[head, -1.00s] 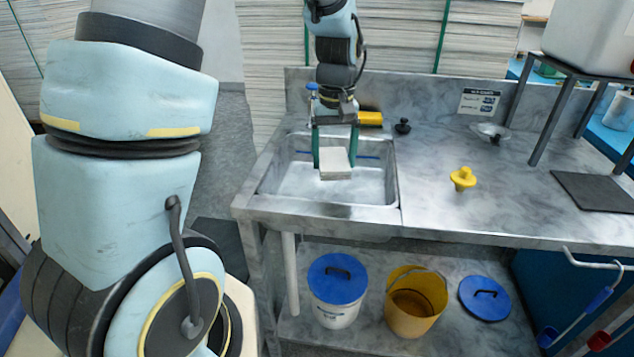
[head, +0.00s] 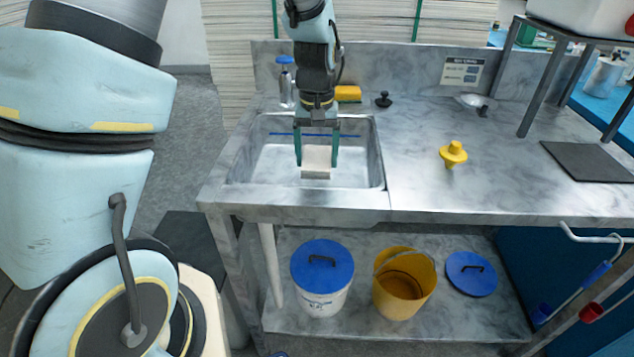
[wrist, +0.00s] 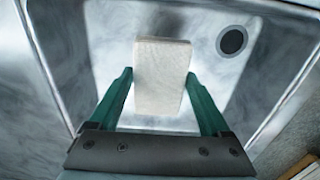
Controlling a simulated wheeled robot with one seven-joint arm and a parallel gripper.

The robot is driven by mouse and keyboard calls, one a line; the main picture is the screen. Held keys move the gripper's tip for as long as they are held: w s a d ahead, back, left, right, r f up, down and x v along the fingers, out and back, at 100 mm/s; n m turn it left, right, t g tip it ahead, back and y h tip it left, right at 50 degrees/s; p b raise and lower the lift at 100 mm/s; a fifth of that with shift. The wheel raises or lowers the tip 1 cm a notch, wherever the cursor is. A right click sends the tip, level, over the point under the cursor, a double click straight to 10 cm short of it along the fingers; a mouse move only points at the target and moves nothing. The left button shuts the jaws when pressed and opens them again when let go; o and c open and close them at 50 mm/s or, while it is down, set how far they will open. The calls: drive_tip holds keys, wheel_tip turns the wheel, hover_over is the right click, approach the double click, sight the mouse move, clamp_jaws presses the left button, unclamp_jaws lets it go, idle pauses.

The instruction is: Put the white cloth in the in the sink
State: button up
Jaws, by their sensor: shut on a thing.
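The white cloth (head: 317,161) is a folded, off-white block. My gripper (head: 317,160) is shut on it, with a green finger on each side. The cloth is over the sink (head: 375,150), inside the outline of its basin in the head view. In the wrist view the cloth (wrist: 162,77) sits between the fingertips of my gripper (wrist: 160,85), with the sink floor (wrist: 205,25) behind it and the dark drain (wrist: 232,40) to its right. I cannot tell whether the cloth touches the sink floor.
A yellow sponge (head: 348,94) and a black knob-like object (head: 384,99) lie behind the sink. A blue-topped bottle (head: 286,85) stands at its back left corner. A yellow object (head: 453,154) stands on the counter to the right. Buckets (head: 322,278) stand on the shelf below.

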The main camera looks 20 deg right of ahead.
wheel_tip(320, 180, down, 8)
drive_tip(key=shift+f+p, duration=0.1)
drive_tip(key=shift+p, duration=0.45)
drive_tip(key=shift+f, duration=0.15)
drive_tip(key=o, duration=1.1)
drive_tip(key=shift+o, duration=0.2)
